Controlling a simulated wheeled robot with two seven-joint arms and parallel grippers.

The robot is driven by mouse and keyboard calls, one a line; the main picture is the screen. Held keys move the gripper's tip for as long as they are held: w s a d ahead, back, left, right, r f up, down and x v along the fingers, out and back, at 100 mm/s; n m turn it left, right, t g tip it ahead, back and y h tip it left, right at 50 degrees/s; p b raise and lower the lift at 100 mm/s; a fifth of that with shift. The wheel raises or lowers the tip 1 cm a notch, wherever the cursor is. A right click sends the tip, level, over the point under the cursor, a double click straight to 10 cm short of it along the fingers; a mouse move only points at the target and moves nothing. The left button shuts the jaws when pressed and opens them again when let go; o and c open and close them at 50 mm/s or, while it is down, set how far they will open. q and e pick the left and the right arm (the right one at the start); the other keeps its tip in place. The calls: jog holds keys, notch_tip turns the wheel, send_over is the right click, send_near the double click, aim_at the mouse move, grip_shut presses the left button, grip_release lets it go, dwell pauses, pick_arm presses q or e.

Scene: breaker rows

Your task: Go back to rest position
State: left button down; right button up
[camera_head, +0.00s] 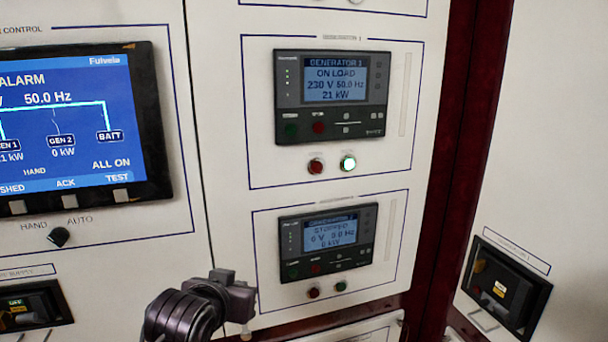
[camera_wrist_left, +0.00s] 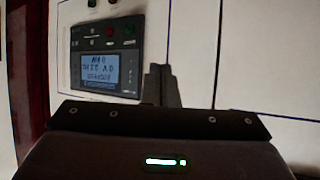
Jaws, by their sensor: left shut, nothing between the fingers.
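My left gripper (camera_head: 236,296) is at the bottom centre of the head view, in front of the panel wall, below and left of the lower generator controller (camera_head: 328,242). Its fingers show as one dark closed piece (camera_wrist_left: 161,86) in the left wrist view, with nothing between them. That view also shows the lower controller (camera_wrist_left: 107,57) upside down, apart from the fingers. Its screen reads stopped, 0 V, 0 kW. My right gripper is not in either view.
The upper generator controller (camera_head: 332,96) reads on load, with a lit green lamp (camera_head: 348,163) below. An alarm screen (camera_head: 70,125) and a HAND/AUTO knob (camera_head: 58,237) are left. Breakers sit at lower left (camera_head: 32,306) and right (camera_head: 504,287).

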pick_arm(q)
jog(key=s+a+f+g+y, duration=0.1)
jog(key=s+a+f+g, duration=0.3)
jog(key=s+f, duration=0.75)
jog(key=s+a+f+g+y, duration=0.1)
jog(key=s+a+f+g, duration=0.25)
jog(key=s+f, duration=0.85)
jog(key=s+f+g+b, duration=0.2)
jog(key=s+f, duration=0.1)
jog(key=f, duration=2.8)
jog(key=s+a+f+g+b, duration=0.1)
jog(key=s+a+f, duration=0.2)
jog(key=s+f, duration=1.6)
jog(key=shift+s+a, duration=0.15)
jog(key=shift+a, duration=0.05)
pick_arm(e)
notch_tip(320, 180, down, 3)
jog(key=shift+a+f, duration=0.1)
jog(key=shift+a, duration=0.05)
pick_arm(q)
jog(key=shift+g, duration=0.25)
